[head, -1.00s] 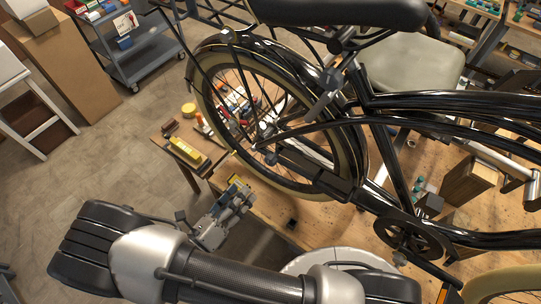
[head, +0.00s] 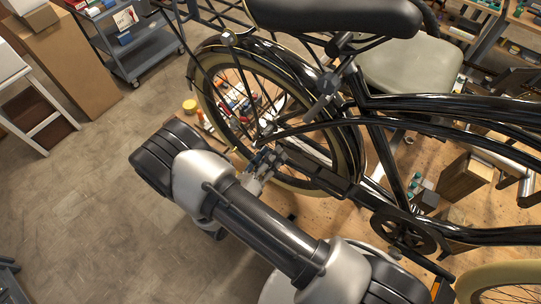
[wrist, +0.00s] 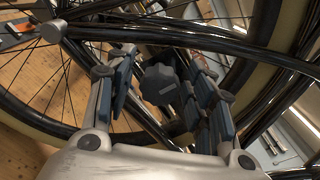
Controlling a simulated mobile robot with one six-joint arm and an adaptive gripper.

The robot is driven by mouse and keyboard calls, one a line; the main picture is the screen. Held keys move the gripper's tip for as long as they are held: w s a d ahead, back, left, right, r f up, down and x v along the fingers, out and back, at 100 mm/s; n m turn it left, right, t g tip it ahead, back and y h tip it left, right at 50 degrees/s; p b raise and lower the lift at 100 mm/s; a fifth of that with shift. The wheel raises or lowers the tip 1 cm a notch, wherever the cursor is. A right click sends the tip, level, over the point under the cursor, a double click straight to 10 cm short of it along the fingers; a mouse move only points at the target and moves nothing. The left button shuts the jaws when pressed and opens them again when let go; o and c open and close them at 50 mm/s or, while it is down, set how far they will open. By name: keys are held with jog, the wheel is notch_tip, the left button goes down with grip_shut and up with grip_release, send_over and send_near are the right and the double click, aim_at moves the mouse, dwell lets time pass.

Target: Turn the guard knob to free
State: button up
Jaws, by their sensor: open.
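A dark grey lobed knob (wrist: 160,84), which looks like the guard knob, sits by the rear wheel in the wrist view. My gripper (wrist: 157,68) is open, with one finger on each side of the knob. I see a gap on the left; on the right the finger is close, and I cannot tell if it touches. In the head view my gripper (head: 262,163) is at the rear wheel's hub, and the knob is hard to make out there. The knob's free or locked position cannot be read.
Black tubes (wrist: 215,38) and spokes cross near the fingers in the wrist view. A wooden bench (head: 345,225) lies below. Open floor (head: 95,190) is at the left.

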jog(key=shift+c, duration=0.4)
jog(key=c, duration=1)
jog(key=shift+m+b, duration=0.4)
jog(key=m+b, duration=0.3)
jog(key=shift+f+m, duration=0.15)
jog(key=shift+m, duration=0.25)
jog(key=m+b, duration=0.4)
jog(key=shift+m, duration=0.3)
jog(key=m+b, duration=0.8)
jog(key=shift+s+m+b, duration=0.1)
jog(key=shift+m+b, duration=0.25)
jog(key=shift+m, duration=0.05)
